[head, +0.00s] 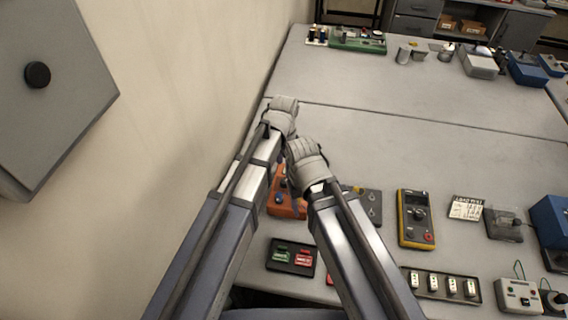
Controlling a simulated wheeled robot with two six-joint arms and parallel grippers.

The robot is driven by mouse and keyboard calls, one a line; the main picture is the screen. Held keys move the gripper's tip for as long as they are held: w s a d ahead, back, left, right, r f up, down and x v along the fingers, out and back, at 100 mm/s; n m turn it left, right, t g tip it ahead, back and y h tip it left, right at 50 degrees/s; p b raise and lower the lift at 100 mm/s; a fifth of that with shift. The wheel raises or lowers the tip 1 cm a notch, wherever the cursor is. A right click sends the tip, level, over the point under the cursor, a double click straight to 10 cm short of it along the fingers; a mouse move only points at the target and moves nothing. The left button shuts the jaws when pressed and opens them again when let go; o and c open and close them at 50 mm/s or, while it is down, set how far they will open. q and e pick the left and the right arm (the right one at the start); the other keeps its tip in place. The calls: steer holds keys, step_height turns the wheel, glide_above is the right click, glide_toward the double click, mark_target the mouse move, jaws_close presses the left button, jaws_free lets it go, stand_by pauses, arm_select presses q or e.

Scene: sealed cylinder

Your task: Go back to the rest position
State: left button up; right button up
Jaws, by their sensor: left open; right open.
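My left gripper (282,112) is the higher one, over the left part of the grey bench (400,140) near the wall. My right gripper (306,158) is just below and to the right of it, close to it in the picture. Both are open, and I see nothing held in either. The gap between the fingers is hard to make out at this angle. My two arms come in from the bottom and hide part of an orange device (288,203) on the bench.
A yellow meter (415,218), a black tray with green and red pieces (292,257) and a tray of white pieces (441,286) lie on the near bench. A blue box (551,220) stands right. A grey wall box (60,110) is at left. The middle bench is clear.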

arm_select(q)
steer(key=shift+a, duration=0.1)
stand_by(0.3)
steer(key=s+a+n, duration=0.5)
steer(key=a+n, duration=0.1)
steer(key=a, duration=0.2)
steer(key=s+a+n, duration=0.4)
steer(key=a+n, duration=0.3)
steer(key=a, duration=0.2)
steer(key=s+d+f+m+b, duration=0.1)
steer(key=s+d+f+b, duration=0.1)
steer(key=d, duration=0.1)
steer(key=s+d+f+m+b, duration=0.1)
steer(key=d+f+b, duration=0.2)
steer(key=d, duration=0.1)
steer(key=s+d+f+m+y+b, duration=0.1)
steer(key=s+d+f+m+b, duration=0.1)
steer(key=d, duration=0.2)
steer(key=shift+s+f, duration=0.15)
steer(key=shift+s, duration=0.2)
steer(key=shift+s+d, duration=0.15)
steer(key=shift+d, duration=0.05)
arm_select(e)
step_height(320, 180, down, 7)
steer(key=shift+f, duration=0.15)
arm_select(q)
steer(key=shift+s, duration=0.1)
arm_select(e)
steer(key=shift+s, duration=0.1)
